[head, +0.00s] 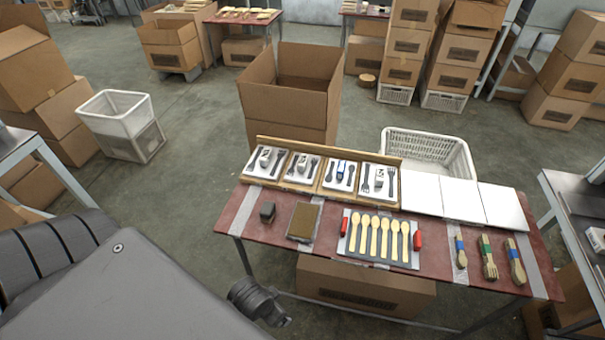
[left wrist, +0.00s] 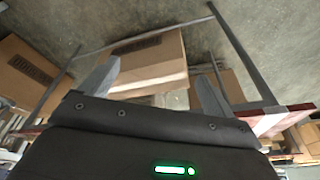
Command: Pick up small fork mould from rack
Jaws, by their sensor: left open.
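A wooden rack (head: 328,150) stands along the back of the red table, holding several white moulds in a row, each with dark utensil shapes and a small block on top. The rack's moulds include the leftmost one (head: 258,172) and the rightmost one (head: 368,190); I cannot tell which is the small fork mould. My left gripper (left wrist: 156,75) is open and empty in the left wrist view, in front of a cardboard box under the table. It is low and away from the rack. My right gripper is not in view.
The red table (head: 255,195) bears a board of wooden spoons (head: 375,238) with red handles, a brown block (head: 303,221), a small dark block (head: 267,212), white plates (head: 460,198) and banded utensil bundles (head: 488,256). A cardboard box (head: 365,290) sits underneath; an open box (head: 290,100) stands behind.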

